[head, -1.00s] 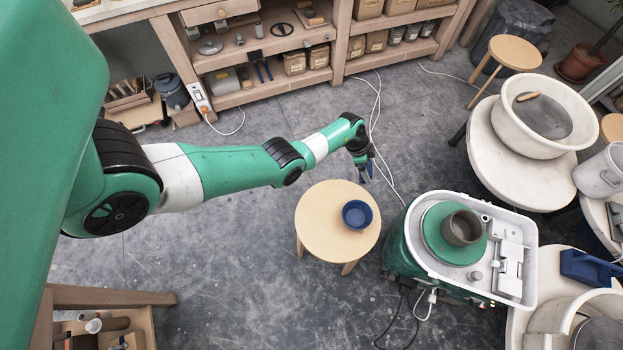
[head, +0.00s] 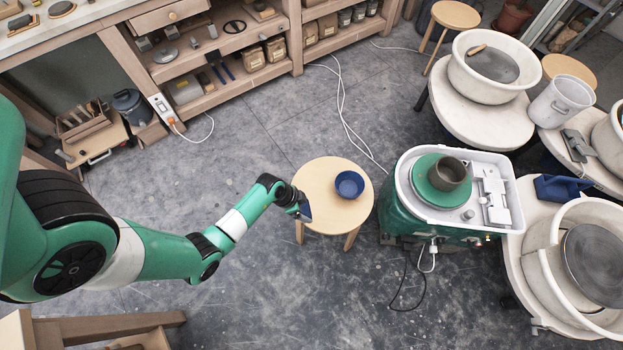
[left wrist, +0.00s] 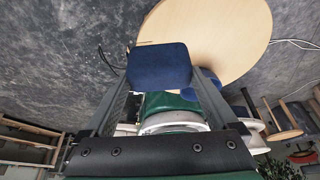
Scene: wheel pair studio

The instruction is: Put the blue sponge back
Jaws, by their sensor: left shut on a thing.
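My left gripper (head: 301,203) is beside the left edge of the round wooden stool (head: 316,180). It is shut on the blue sponge (left wrist: 160,67), a dark blue rounded block held between the two fingers in the left wrist view. In the head view only a small dark blue part of the sponge (head: 305,212) shows at the fingertips. A blue bowl (head: 349,185) sits on the stool, to the right of the gripper. In the left wrist view the bowl is partly hidden behind the sponge and a finger. My right gripper is not in view.
A green and white pottery wheel (head: 392,215) stands right of the stool, with a dark clay pot (head: 447,174) on its green disc. More wheels with basins (head: 452,72) stand at the right. Shelves (head: 280,70) line the back. Cables cross the floor behind the stool.

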